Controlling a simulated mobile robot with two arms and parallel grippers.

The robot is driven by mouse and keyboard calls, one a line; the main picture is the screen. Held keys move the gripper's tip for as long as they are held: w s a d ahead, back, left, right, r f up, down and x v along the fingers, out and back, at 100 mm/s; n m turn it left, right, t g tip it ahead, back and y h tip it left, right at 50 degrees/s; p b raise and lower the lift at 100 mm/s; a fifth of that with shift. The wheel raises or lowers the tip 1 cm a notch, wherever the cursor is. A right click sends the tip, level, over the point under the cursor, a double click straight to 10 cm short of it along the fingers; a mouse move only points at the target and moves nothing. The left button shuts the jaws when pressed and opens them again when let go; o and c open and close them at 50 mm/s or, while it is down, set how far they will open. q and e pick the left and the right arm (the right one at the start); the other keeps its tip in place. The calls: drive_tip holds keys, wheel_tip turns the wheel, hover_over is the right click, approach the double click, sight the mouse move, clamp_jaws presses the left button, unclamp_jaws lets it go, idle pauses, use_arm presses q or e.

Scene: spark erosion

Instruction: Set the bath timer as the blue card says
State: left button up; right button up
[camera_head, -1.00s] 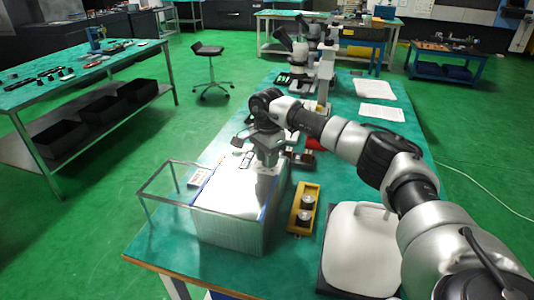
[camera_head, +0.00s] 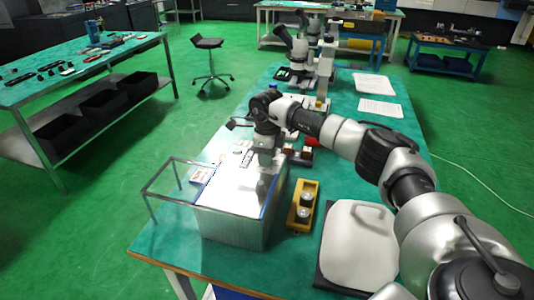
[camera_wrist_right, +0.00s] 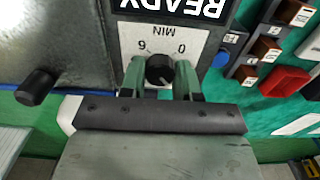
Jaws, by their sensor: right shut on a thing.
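The bath timer's black knob (camera_wrist_right: 159,69) sits on a white dial plate (camera_wrist_right: 135,40) marked 0, MIN and another digit, upside down in the right wrist view. A black READY panel (camera_wrist_right: 180,8) lies beside the plate. My right gripper (camera_wrist_right: 160,78) is shut on the knob, one green finger on each side; it also shows in the head view (camera_head: 265,160) over the far end of the clear-walled bath (camera_head: 230,222). The knob is hidden in the head view. I cannot pick out a blue card. My left gripper is not in view.
In the right wrist view, a blue button (camera_wrist_right: 230,38), several brown labelled blocks (camera_wrist_right: 268,48) and a red block (camera_wrist_right: 285,82) lie to the right. A black knob (camera_wrist_right: 36,86) sticks out at left. A yellow tray (camera_head: 293,216) with metal cylinders stands right of the bath.

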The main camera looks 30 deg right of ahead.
drive_tip(key=m+p, duration=0.1)
drive_tip(key=m, duration=0.2)
drive_tip(key=shift+r+m, duration=0.15)
drive_tip(key=shift+m, duration=0.25)
drive_tip(key=m+p, duration=0.1)
drive_tip(key=m, duration=0.2)
drive_tip(key=shift+m, duration=0.3)
drive_tip(key=m+p, duration=0.2)
drive_tip(key=m, duration=0.4)
drive_tip(key=m+p, duration=0.2)
drive_tip(key=m, duration=0.2)
drive_tip(key=m+p, duration=0.1)
drive_tip(key=m, duration=0.2)
drive_tip(key=shift+m+p, duration=0.3)
drive_tip(key=m+p, duration=0.3)
drive_tip(key=m, duration=0.2)
drive_tip(key=shift+m, duration=0.4)
drive_tip(key=o, duration=0.9)
